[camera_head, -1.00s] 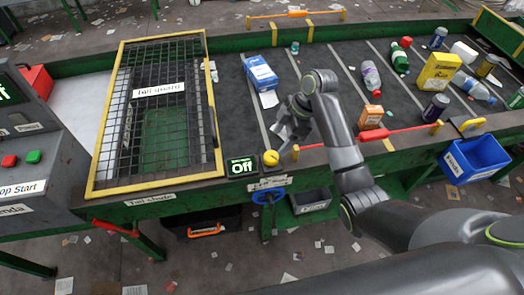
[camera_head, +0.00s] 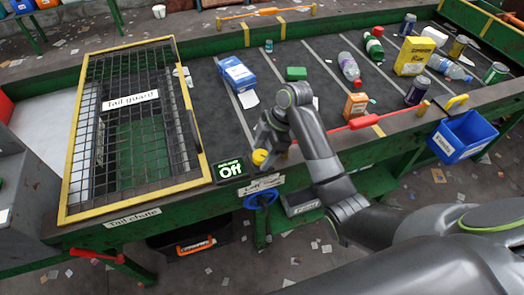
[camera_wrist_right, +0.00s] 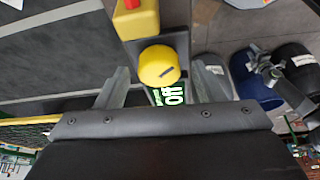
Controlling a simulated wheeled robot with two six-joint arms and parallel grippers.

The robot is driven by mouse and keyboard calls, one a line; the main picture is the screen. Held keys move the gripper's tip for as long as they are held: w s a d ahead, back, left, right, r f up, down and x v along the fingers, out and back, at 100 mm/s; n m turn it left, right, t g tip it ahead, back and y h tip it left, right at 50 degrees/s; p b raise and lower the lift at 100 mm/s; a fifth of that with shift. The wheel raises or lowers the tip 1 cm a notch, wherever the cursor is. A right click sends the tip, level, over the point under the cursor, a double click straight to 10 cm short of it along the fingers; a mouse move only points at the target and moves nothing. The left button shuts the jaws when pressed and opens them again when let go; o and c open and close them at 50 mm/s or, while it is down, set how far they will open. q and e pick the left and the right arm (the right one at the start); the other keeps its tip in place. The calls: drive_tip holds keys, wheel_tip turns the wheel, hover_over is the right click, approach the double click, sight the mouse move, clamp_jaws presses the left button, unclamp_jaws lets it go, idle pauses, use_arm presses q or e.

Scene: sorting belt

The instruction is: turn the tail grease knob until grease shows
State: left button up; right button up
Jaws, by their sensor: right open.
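The head view shows the fingers poorly. No grease is visible. My left gripper is not in view.
A yellow-framed tail guard mesh (camera_head: 205,158) lies left of the knob. A red bar (camera_head: 350,125) runs along the belt edge to the right. Bottles, cans and boxes lie on the belt (camera_head: 330,97); a blue bin (camera_head: 463,137) hangs at right.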

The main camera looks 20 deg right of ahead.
drive_tip(key=c, duration=1)
drive_tip(key=shift+o, duration=0.2)
drive_tip(key=shift+r+m+p, duration=0.2)
drive_tip(key=shift+m+p, duration=0.3)
drive_tip(key=shift+p, duration=0.35)
drive_tip(key=m+t+p, duration=0.1)
drive_tip(key=m+p, duration=0.1)
drive_tip(key=p, duration=0.1)
drive_tip(key=shift+s+m+p, duration=0.15)
drive_tip(key=shift+m+p, duration=0.15)
drive_tip(key=shift+m, duration=0.1)
drive_tip(key=shift+a+m+t+h+p, duration=0.1)
drive_tip(key=shift+m+t+h+p, duration=0.2)
drive_tip(key=shift+m+t+p, duration=0.5)
drive_tip(key=shift+f+m+p, duration=0.1)
drive_tip(key=shift+m+p, duration=0.6)
drive_tip(key=shift+p, duration=0.2)
drive_tip(key=shift+f, duration=0.1)
drive_tip(key=o, duration=1)
drive_tip(key=shift+c, duration=0.2)
